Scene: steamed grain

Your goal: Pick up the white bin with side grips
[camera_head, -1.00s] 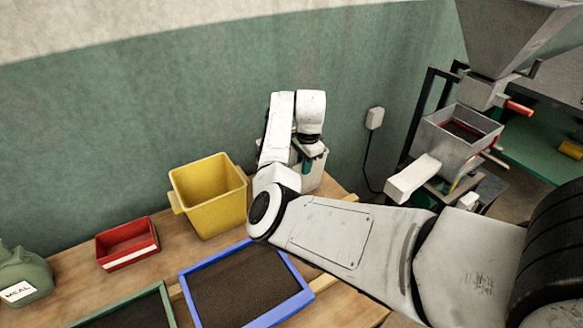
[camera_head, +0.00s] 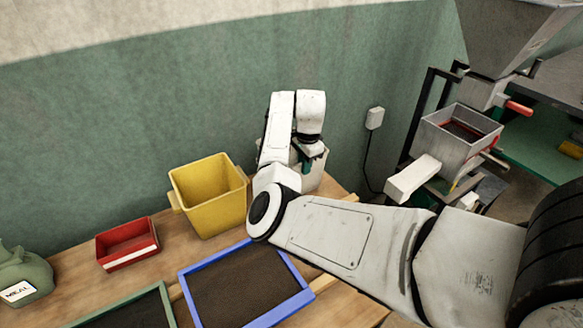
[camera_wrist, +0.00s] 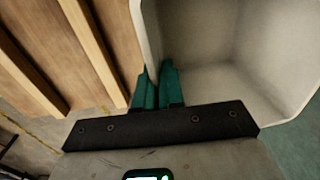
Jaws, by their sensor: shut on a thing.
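The white bin (camera_head: 316,172) stands at the far right end of the wooden bench, against the green wall, mostly hidden behind my arm in the head view. In the wrist view the bin (camera_wrist: 225,75) is seen from above, and its inside looks empty. My gripper (camera_wrist: 158,80) has its teal fingers closed on the bin's near wall, one finger inside and one outside. In the head view my gripper (camera_head: 307,165) shows only in part at the bin's rim. I cannot see the side grips or whether the bin touches the bench.
A yellow bin (camera_head: 208,195) stands left of the white bin. A red tray (camera_head: 127,243), a blue-framed sieve (camera_head: 246,284), a green-framed tray (camera_head: 135,308) and a green meal sack (camera_head: 22,275) lie further left and nearer. A grey mill (camera_head: 458,135) stands to the right.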

